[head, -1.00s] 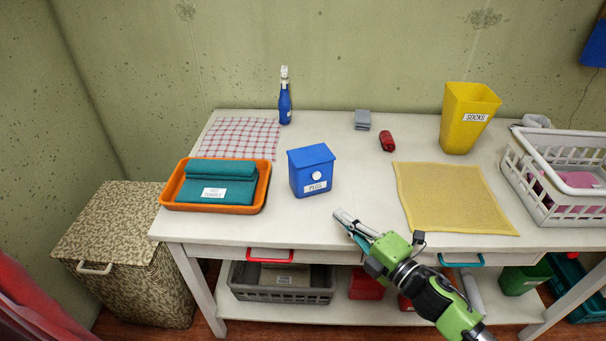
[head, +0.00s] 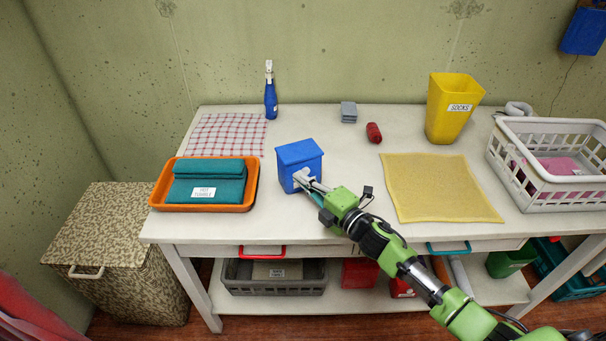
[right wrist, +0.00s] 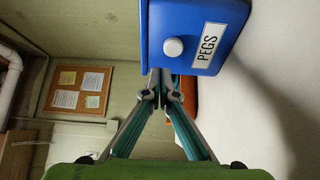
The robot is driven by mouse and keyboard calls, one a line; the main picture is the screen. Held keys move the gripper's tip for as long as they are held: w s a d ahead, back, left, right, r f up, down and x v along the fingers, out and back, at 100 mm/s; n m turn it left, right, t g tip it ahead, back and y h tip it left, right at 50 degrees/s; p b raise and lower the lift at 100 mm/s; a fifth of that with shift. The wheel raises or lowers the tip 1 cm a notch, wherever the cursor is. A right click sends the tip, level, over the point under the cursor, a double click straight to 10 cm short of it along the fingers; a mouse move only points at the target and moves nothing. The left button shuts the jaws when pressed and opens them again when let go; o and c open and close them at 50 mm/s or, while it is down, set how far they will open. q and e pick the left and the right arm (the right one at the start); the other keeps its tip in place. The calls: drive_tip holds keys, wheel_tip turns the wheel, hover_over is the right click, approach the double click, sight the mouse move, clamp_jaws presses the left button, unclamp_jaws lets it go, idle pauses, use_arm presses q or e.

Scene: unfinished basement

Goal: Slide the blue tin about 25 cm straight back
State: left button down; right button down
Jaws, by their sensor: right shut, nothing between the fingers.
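The blue tin (head: 298,157) stands upright on the white table, right of the orange tray. In the right wrist view the tin (right wrist: 204,28) shows its white knob and "PEGS" label, turned sideways. My right gripper (head: 301,180) is shut and empty, its fingertips at the tin's front face and hiding the label in the head view. In the right wrist view the shut fingertips (right wrist: 162,76) reach the tin's edge; I cannot tell whether they touch it. My left gripper is not in view.
Bare white tabletop (head: 317,122) lies behind the tin. The orange tray (head: 156,199) with teal towels and a checked cloth (head: 228,134) are left, a blue bottle (head: 271,98) behind left. A grey stack (head: 348,112), red object (head: 374,132) and yellow mat (head: 437,188) are right.

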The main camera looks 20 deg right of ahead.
drive_tip(key=shift+w+d, duration=0.25)
drive_tip(key=shift+w, duration=0.4)
drive_tip(key=shift+w, duration=0.1)
